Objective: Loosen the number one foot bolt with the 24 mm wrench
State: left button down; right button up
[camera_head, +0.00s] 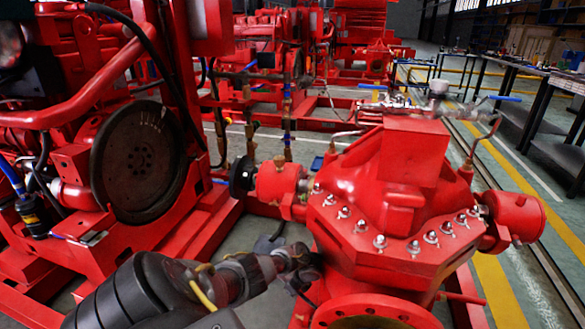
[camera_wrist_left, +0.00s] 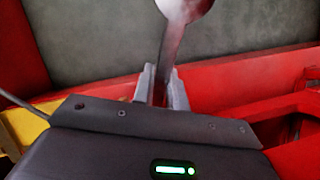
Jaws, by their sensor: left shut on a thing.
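My left arm comes in from the lower left in the head view and reaches down beside the red pump (camera_head: 385,185). Its gripper is hidden there behind the wrist and the pump's side. In the left wrist view my left gripper (camera_wrist_left: 160,85) is shut on a metal wrench (camera_wrist_left: 176,38). The wrench's shaft rises from between the fingers and its wide end runs out of the top of the picture. I cannot make out the number one foot bolt in either view. My right gripper is not in view.
The red engine frame with a dark flywheel (camera_head: 138,162) stands at the left. A row of nuts (camera_head: 380,242) lines the pump's flange. In the left wrist view a red beam (camera_wrist_left: 250,95) lies close to the fingers. Benches (camera_head: 520,70) stand at the far right.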

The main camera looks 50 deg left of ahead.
pick_arm(q)
jog(key=shift+f, duration=0.25)
jog(key=shift+f+b, duration=0.45)
jog(key=shift+b, duration=0.15)
